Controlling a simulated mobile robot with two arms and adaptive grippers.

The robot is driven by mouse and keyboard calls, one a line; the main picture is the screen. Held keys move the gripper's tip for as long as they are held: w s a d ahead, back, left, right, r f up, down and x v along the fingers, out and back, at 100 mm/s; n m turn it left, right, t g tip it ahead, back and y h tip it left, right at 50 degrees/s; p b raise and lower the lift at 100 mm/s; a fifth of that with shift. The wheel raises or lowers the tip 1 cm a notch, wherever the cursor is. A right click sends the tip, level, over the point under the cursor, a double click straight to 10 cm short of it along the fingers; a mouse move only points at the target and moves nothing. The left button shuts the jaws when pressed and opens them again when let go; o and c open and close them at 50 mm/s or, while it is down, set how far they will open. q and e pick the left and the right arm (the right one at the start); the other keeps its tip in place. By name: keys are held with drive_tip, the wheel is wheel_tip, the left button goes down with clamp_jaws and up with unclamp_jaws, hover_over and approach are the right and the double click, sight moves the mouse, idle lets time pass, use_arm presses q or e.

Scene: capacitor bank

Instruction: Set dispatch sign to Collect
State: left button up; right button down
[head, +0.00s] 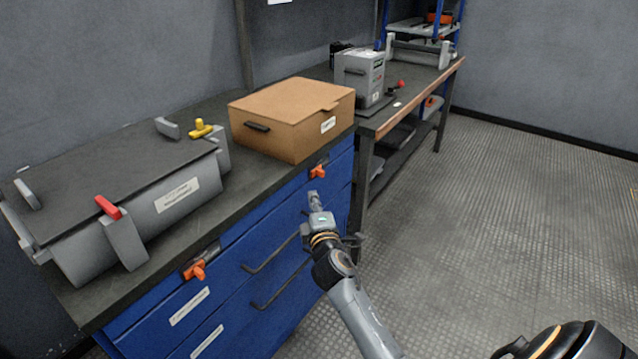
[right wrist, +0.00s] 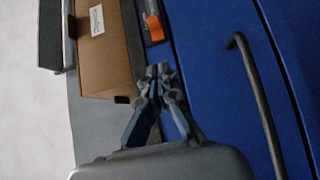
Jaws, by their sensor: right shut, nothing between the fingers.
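I cannot read any wording that marks the dispatch sign. An orange tab (head: 318,172) on a small dark plate sits on the blue cabinet's top front edge, below the cardboard box. This tab also shows in the right wrist view (right wrist: 154,28). A second orange tab (head: 195,270) is on the same edge further left. My right gripper (head: 314,197) is shut and empty in front of the cabinet, just below the right tab. In the right wrist view its fingertips (right wrist: 160,70) are together and appear apart from the tab. My left gripper is not in view.
The cardboard box (head: 285,110) stands on the cabinet top beside a grey lidded case (head: 175,195) with red and yellow latches. Dark handles (head: 270,250) stick out from the blue drawers. A grey unit (head: 358,75) stands on the bench behind. The floor (head: 510,210) at right is clear.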

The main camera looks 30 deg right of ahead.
sight(316, 172)
drive_tip(key=b+x, duration=0.1)
drive_tip(key=x, duration=0.4)
drive_tip(key=shift+w+d, duration=0.45)
drive_tip(key=shift+d, duration=0.4)
drive_tip(key=shift+w+d, duration=0.15)
drive_tip(key=shift+d, duration=0.4)
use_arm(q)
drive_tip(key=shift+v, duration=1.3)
use_arm(e)
drive_tip(key=shift+w+d, duration=0.25)
drive_tip(key=shift+d, duration=0.3)
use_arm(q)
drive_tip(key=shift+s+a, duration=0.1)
use_arm(e)
drive_tip(key=d, duration=0.1)
drive_tip(key=w+d, duration=0.1)
drive_tip(key=d, duration=0.2)
drive_tip(key=shift+w+d, duration=0.2)
drive_tip(key=shift+w, duration=0.2)
drive_tip(key=shift+w+d, duration=0.1)
drive_tip(key=shift+d, duration=0.25)
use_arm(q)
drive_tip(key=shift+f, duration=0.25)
use_arm(e)
drive_tip(key=shift+r, duration=0.15)
